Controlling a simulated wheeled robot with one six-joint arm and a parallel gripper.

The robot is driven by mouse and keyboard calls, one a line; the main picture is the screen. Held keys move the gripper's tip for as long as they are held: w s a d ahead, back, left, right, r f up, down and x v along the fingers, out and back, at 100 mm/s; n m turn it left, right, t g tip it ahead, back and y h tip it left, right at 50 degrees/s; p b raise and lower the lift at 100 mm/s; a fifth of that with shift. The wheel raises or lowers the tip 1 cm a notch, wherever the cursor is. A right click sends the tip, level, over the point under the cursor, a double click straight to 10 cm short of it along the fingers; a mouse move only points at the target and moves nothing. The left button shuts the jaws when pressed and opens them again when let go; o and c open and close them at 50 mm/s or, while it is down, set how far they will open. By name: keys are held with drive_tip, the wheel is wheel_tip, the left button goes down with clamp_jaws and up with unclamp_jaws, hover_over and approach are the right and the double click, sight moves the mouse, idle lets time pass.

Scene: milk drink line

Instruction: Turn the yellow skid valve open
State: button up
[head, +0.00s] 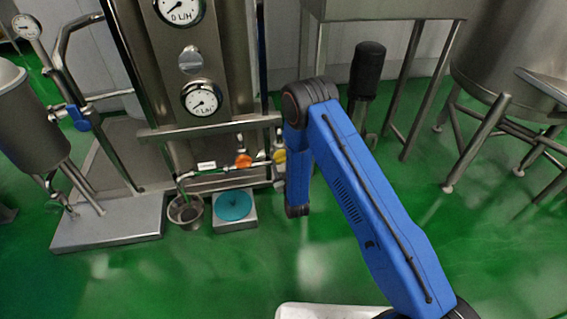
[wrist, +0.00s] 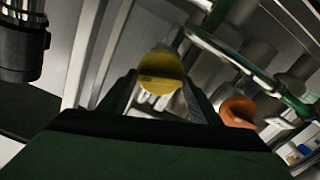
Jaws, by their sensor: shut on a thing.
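The yellow skid valve (wrist: 161,74) shows in the wrist view as a round yellow handle between the two fingers of my gripper (wrist: 160,95). My gripper is shut on this handle, one finger on each side. In the head view the yellow valve (head: 279,156) is a small yellow spot on the pipe at the right of the skid, partly hidden by my blue arm. My gripper cannot be made out in the head view. The angle of the handle relative to its pipe is not clear.
An orange valve (head: 243,160) sits left of the yellow one; it also shows in the wrist view (wrist: 238,110). A steel bucket (head: 186,212) and a box with a teal disc (head: 234,206) stand below. Gauges (head: 201,99) are above. Green floor is free in front.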

drive_tip(key=n, duration=0.7)
drive_tip(key=shift+s+a+f, duration=0.1)
drive_tip(key=n, duration=0.7)
drive_tip(key=shift+f, duration=0.15)
idle(0.4)
drive_tip(key=o, duration=0.9)
drive_tip(key=shift+s, duration=0.1)
drive_tip(key=v, duration=1.7)
drive_tip(key=shift+s, duration=0.1)
